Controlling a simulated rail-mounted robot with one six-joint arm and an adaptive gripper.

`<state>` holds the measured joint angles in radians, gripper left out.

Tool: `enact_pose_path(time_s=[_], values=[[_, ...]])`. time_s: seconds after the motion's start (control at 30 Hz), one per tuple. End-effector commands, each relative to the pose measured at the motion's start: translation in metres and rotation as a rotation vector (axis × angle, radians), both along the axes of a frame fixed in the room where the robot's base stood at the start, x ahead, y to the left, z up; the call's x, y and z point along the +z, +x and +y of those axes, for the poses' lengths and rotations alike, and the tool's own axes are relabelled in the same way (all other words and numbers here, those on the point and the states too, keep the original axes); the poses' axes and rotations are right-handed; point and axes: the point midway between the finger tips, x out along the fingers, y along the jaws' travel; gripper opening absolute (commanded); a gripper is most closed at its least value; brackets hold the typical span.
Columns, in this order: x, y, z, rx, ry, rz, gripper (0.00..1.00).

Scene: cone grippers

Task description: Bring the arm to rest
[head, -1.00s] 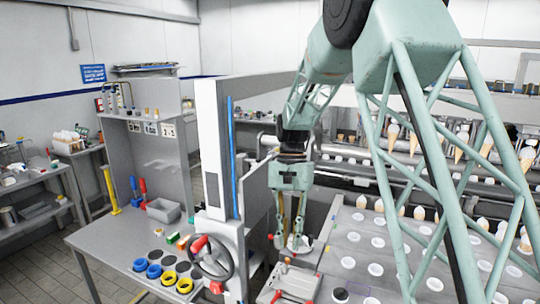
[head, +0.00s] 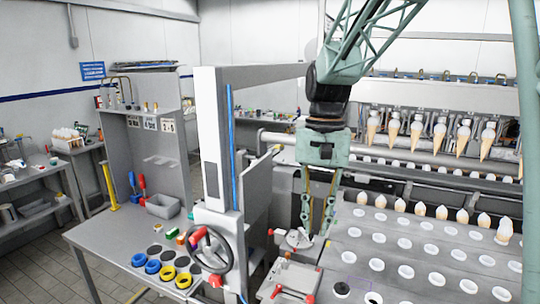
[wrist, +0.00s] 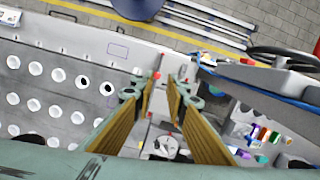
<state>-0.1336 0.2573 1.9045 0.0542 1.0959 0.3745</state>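My gripper (head: 317,230) hangs pointing down in the head view, over the left edge of the grey cone plate (head: 385,262). Its two fingers are apart with nothing between them. In the wrist view my gripper (wrist: 164,80) also shows a gap between its yellow-sided fingers, and the gap is empty. My green arm comes down to it from the upper right of the head view.
A small fixture with a round white part (head: 294,239) stands just left of the fingers. A black handwheel (head: 206,249) and a white post (head: 217,150) stand further left. Several ice-cream cones (head: 440,212) line the plate's back; more hang behind.

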Motion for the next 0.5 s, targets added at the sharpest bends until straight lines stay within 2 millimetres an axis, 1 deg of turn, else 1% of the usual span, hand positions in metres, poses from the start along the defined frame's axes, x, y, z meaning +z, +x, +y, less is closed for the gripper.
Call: enact_pose_path(time_s=[0.03, 0.2, 0.5], values=[[0.003, -0.007, -0.003, 0.005, 0.001, -0.011, 0.13], [0.015, -0.027, -0.012, 0.020, 0.004, -0.041, 0.13], [0.032, -0.065, -0.026, 0.053, 0.007, -0.096, 0.13]])
